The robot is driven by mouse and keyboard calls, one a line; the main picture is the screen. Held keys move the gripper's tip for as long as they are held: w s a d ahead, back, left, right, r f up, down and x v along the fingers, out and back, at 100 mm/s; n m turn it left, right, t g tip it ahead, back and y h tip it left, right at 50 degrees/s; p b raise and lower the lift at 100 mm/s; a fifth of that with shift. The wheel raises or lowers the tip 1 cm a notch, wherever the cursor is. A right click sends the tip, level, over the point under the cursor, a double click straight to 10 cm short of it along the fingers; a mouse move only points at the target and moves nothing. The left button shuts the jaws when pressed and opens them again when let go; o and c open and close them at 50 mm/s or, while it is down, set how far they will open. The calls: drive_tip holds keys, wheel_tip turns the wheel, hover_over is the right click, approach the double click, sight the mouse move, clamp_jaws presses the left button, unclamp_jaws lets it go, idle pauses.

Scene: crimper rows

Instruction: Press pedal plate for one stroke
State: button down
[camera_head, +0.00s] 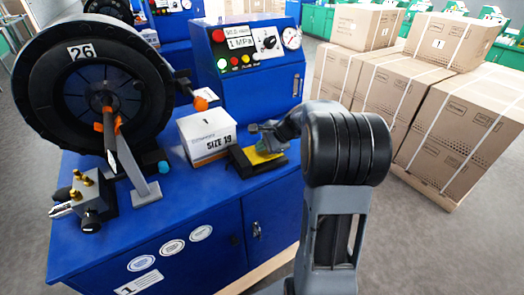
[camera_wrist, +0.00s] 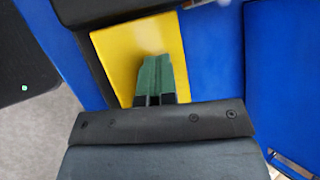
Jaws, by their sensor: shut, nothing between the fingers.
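The pedal plate (camera_wrist: 115,45) is a flat yellow surface set in a black base. In the head view my gripper (camera_head: 265,146) is above the pedal, small and partly hidden.
A white box marked SIZE 19 (camera_head: 207,138) stands just left of the pedal on the blue bench (camera_head: 190,205). A large black reel (camera_head: 90,85) and a brass-fitted block (camera_head: 88,195) are farther left. A blue control panel (camera_head: 255,55) stands behind. Stacked cartons (camera_head: 430,100) are at right.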

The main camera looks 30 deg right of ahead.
sight(260, 153)
drive_tip(key=shift+f, duration=0.3)
drive_tip(key=shift+r, duration=0.1)
idle(0.3)
drive_tip(key=shift+a+r+p, duration=0.1)
drive_tip(key=shift+r+p, duration=0.75)
drive_tip(key=shift+r, duration=0.35)
drive_tip(key=r+p, duration=0.2)
drive_tip(key=r, duration=0.1)
drive_tip(key=r+p, duration=0.2)
drive_tip(key=shift+a, duration=0.25)
idle(1.1)
